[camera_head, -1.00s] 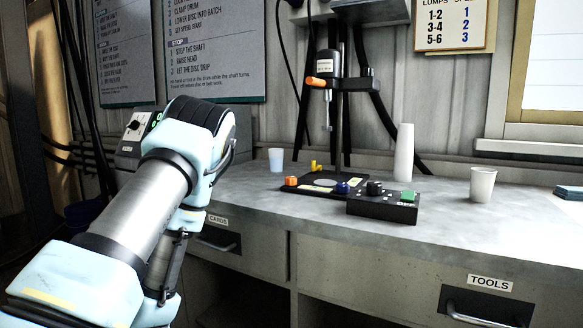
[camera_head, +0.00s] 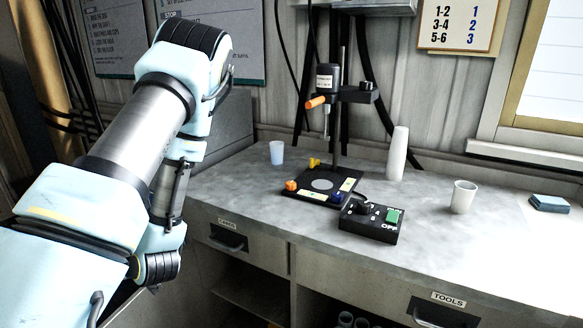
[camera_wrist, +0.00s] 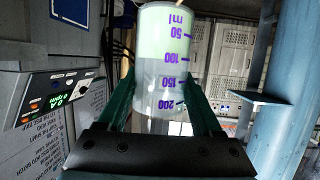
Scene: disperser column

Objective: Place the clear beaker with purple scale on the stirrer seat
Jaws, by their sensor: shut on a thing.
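The clear beaker with purple scale (camera_wrist: 160,75) fills the middle of the wrist view, its marks reading upside down. My gripper (camera_wrist: 165,108) is shut on it, with a green finger along each side. In the head view my arm is at the left, and the gripper and beaker are hidden or out of frame. The stirrer seat is the pale disc (camera_head: 321,184) on the black base plate (camera_head: 313,198) on the bench. The stirrer head (camera_head: 326,78) and its shaft hang above it on a stand. The seat is empty.
A black control box (camera_head: 371,222) stands in front of the plate. A bluish cup (camera_head: 277,152), a tall white cylinder (camera_head: 397,155), a white cup (camera_head: 463,197) and a blue block (camera_head: 549,203) stand around it. Coloured clamps edge the plate. Bench space is free at right.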

